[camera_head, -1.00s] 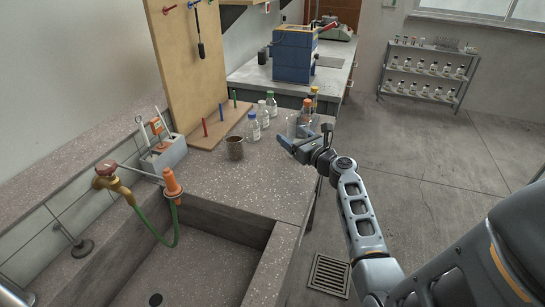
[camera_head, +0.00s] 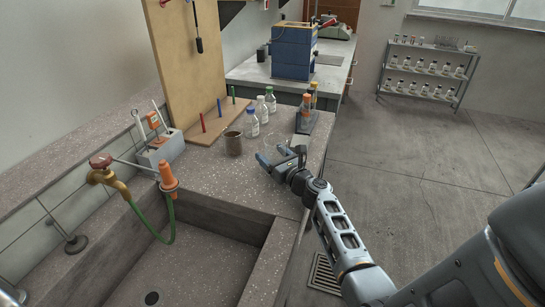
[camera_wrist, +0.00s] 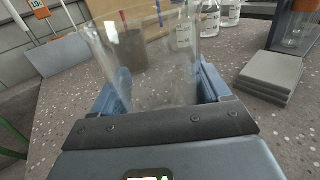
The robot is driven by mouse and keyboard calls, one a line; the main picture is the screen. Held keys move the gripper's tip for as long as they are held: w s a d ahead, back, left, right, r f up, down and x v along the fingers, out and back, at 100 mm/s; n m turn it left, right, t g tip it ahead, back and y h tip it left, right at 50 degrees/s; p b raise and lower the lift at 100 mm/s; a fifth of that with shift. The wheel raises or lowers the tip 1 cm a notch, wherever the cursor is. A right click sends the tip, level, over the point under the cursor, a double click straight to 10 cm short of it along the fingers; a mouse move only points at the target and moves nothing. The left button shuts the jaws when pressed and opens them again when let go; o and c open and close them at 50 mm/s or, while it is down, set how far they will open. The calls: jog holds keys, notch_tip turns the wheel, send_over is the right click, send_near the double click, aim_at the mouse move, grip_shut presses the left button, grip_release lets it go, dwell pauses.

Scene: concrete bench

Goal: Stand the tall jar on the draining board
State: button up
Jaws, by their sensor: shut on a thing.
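A clear glass jar (camera_wrist: 150,60) stands up between the fingers of my gripper (camera_wrist: 165,88) in the wrist view, with its open rim at the top. My gripper is shut on it. In the head view, my gripper (camera_head: 281,160) is over the right side of the speckled bench top (camera_head: 225,188), right of the brown mug (camera_head: 233,143). The jar shows only faintly there. I cannot tell whether its base touches the bench. A wooden board (camera_head: 200,138) with coloured pegs lies at the back left; I cannot tell which surface is the draining board.
Several capped bottles (camera_head: 261,109) stand behind the mug. A dark rack (camera_head: 307,121) and stacked grey tiles (camera_wrist: 271,72) are at the right rear. The sink (camera_head: 185,272), brass tap (camera_head: 105,177) and green hose are at front left. The bench between mug and sink is clear.

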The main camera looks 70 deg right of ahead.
jog(key=shift+f, duration=0.15)
jog(key=o, duration=1.3)
jog(key=shift+r, duration=0.2)
jog(key=v, duration=1.2)
jog(key=shift+b, duration=0.3)
jog(key=shift+f, duration=0.1)
